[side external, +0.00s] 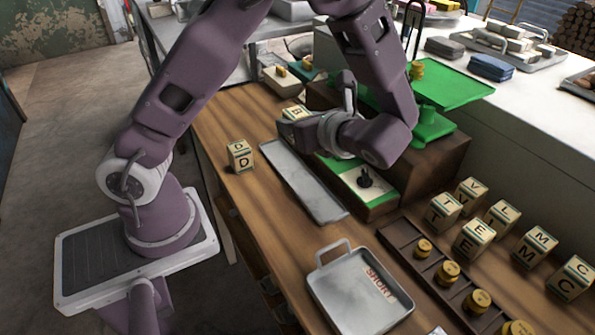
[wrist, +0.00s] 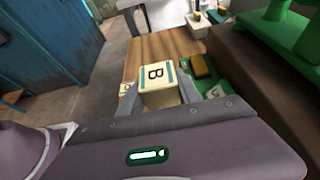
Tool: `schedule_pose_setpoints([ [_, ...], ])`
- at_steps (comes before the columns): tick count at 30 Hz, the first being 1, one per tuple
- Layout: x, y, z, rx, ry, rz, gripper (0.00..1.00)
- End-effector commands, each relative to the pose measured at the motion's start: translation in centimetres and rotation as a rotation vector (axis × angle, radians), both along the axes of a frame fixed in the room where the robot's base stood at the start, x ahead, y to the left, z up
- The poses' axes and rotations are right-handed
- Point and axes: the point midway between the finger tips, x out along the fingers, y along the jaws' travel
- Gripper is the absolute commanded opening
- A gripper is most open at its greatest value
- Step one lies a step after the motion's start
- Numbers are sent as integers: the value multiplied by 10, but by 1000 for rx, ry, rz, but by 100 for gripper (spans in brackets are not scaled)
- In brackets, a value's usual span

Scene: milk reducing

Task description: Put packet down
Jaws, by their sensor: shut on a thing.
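A cream packet with a teal stripe and the letter B (wrist: 158,76) sits between the two grey fingers of my gripper (wrist: 158,98) in the wrist view. The fingers are shut on its sides. In the side view the B packet (side external: 294,112) shows only in part behind my gripper (side external: 297,126), at the far end of the green-topped scale base. I cannot tell whether the packet's underside touches anything. A similar packet marked D (side external: 240,156) stands alone on the wooden bench (side external: 235,115) to the left.
A long grey metal tray (side external: 305,185) lies beside the green-and-white platform (side external: 358,182). A green balance scale (side external: 455,90) stands on a brown block. A tray marked SHORT (side external: 360,290), a brass weight rack (side external: 435,270) and several lettered packets (side external: 475,238) occupy the near right.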

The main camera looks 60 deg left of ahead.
Motion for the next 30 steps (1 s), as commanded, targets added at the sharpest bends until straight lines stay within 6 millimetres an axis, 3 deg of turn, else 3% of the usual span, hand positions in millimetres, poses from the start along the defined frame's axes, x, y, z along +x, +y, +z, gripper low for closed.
schedule_pose_setpoints([
  [6, 0, 0, -50, 3, 3, -1, 0],
  [15, 0, 0, -103, 1, 0, 0, 0],
  [26, 1, 0, -108, 0, -1, -1, 0],
  [27, 1, 0, -108, 0, -2, 0, 46],
  [30, 1, 0, -108, 0, -2, 0, 50],
])
